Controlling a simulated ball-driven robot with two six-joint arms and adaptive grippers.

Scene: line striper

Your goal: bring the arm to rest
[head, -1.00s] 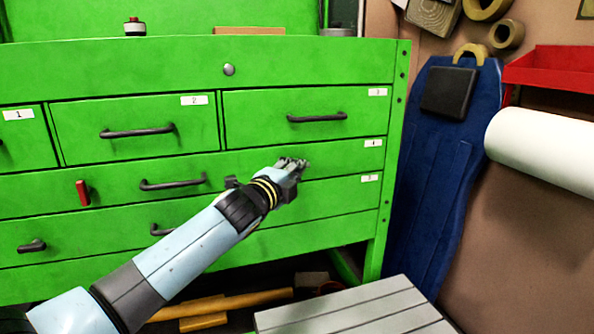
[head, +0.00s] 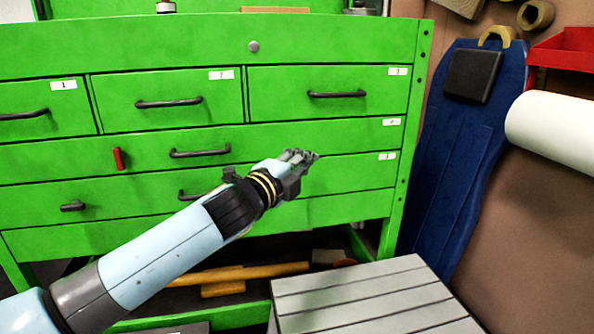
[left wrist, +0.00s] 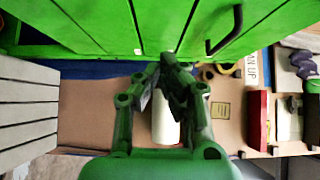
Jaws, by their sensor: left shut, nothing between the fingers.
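My left arm (head: 165,255) comes in from the lower left in the head view. Its left gripper (head: 305,157) is shut and empty, held in front of the lower drawers of the green cabinet (head: 330,35), apart from any handle as far as I can tell. In the left wrist view the gripper (left wrist: 172,62) has its fingers together, with the cabinet (left wrist: 100,20) along the top. My right gripper does not show.
A grey slatted top (head: 370,295) stands low at the front right. A blue creeper board (head: 440,150) leans right of the cabinet, near a white paper roll (head: 555,125) and a red bin (head: 565,50). Dark drawer handles (head: 337,94) stick out. Yellow tools (head: 240,272) lie below.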

